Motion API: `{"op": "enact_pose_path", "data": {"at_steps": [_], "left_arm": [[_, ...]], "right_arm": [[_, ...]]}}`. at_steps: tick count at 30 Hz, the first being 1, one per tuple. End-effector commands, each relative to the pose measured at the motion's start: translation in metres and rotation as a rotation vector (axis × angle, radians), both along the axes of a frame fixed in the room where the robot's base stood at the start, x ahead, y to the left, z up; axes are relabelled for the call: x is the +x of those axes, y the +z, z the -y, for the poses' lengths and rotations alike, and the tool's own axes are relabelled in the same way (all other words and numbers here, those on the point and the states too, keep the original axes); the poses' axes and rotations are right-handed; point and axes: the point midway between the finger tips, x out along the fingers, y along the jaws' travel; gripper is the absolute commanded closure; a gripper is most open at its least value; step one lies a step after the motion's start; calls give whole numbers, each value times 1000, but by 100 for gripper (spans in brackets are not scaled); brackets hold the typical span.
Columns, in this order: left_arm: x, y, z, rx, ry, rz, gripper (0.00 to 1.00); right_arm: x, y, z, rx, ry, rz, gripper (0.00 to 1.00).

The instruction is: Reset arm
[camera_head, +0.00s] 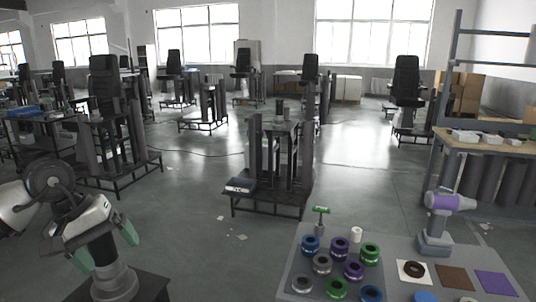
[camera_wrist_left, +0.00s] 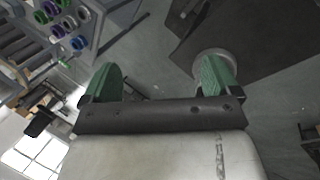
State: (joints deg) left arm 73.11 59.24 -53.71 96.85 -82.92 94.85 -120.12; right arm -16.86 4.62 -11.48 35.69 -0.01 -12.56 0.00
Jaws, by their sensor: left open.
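My left gripper (camera_head: 103,246) is at the lower left of the head view, with its two green fingers apart. In the left wrist view the gripper (camera_wrist_left: 160,80) is open, with only floor showing between the fingers. A dark upright column with a grey round flange (camera_head: 114,284) stands on a dark base behind and below the fingers. The flange (camera_wrist_left: 213,58) is partly hidden by one finger in the wrist view. I cannot tell how far the fingers are from the column. My right gripper does not show.
A grey table (camera_head: 397,255) at lower right holds several coloured rings, a purple-and-grey device (camera_head: 440,215) and flat squares. A lift column (camera_head: 280,165) stands on a frame at centre. A workbench (camera_head: 490,146) is at right. Open floor (camera_head: 195,225) lies between my left arm and the table.

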Motion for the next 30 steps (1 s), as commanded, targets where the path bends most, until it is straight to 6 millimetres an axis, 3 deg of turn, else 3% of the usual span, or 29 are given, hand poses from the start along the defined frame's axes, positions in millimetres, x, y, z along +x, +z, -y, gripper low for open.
{"op": "enact_pose_path", "data": {"at_steps": [5, 7, 9, 13, 16, 19, 22, 24, 25, 28, 30], "left_arm": [[-1, -23, 81, -313, 58, -46, 9], [-7, -27, 122, -505, 114, -108, 9], [-16, -26, 163, -732, 197, -211, 9], [-30, -9, 214, -1168, 413, -501, 9], [-33, 5, 227, -1482, 621, -793, 9], [-28, 8, 220, -1767, 856, -1129, 9], [-21, -7, 197, -2019, 1118, -1495, 9], [-19, -30, 176, -2180, 1315, -1760, 9], [-20, -43, 167, 2102, -1316, 1757, 9], [-34, -96, 138, 1662, -1169, 1532, 9], [-54, -138, 120, 1386, -1056, 1345, 9]], "right_arm": [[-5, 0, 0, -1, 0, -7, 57], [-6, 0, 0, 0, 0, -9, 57], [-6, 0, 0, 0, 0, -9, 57], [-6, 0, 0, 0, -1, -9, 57], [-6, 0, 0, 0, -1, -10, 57], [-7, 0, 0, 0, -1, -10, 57], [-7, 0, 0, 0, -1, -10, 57], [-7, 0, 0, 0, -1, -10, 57], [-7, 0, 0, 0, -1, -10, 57], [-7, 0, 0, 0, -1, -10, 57], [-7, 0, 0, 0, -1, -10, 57]]}}
